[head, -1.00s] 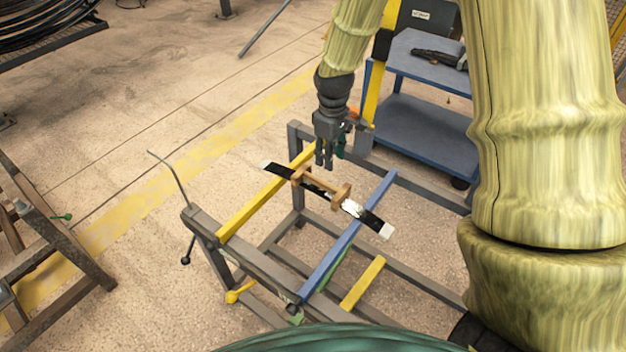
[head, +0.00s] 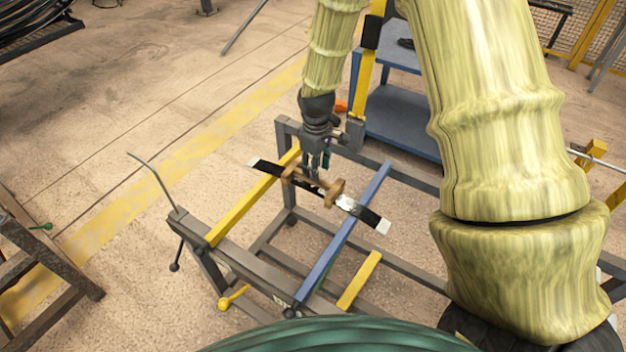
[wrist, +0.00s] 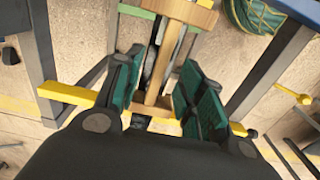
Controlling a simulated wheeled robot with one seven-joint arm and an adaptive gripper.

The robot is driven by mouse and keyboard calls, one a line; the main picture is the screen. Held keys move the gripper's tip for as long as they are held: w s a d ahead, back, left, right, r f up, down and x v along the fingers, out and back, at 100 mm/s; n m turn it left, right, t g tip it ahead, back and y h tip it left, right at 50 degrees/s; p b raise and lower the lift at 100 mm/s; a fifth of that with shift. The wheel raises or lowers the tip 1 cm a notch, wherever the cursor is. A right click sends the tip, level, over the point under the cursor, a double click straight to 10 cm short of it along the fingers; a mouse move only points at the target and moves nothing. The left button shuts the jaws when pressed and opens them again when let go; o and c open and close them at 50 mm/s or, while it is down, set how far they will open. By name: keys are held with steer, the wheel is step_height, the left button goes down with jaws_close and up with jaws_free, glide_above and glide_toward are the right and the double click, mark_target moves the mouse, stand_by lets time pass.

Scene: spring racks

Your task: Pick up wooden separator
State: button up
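The wooden separator (head: 318,184) is a light brown piece with a bar and a block at each end. It lies along a dark leaf spring (head: 366,213) with pale ends, which rests across a yellow bar and a blue bar of the rack. In the wrist view the separator's bar (wrist: 162,62) runs between my green-padded fingers. My gripper (head: 316,172) is right above the separator's middle, pointing down. In the wrist view my gripper (wrist: 162,85) is open, with gaps showing on both sides of the bar.
The grey rack frame (head: 245,262) has a yellow bar (head: 250,205) and a blue bar (head: 345,235). A bent rod (head: 152,180) stands up at its left corner. A blue shelf cart (head: 400,125) stands behind.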

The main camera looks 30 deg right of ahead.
mark_target(313, 183)
steer(key=shift+s+f+p, duration=0.1)
steer(key=shift+f+p, duration=0.2)
steer(key=shift+f, duration=0.15)
steer(key=shift+a+f+p, duration=0.1)
steer(key=shift+f+p, duration=0.75)
steer(key=shift+f, duration=1.4)
steer(key=shift+c, duration=0.3)
jaws_close()
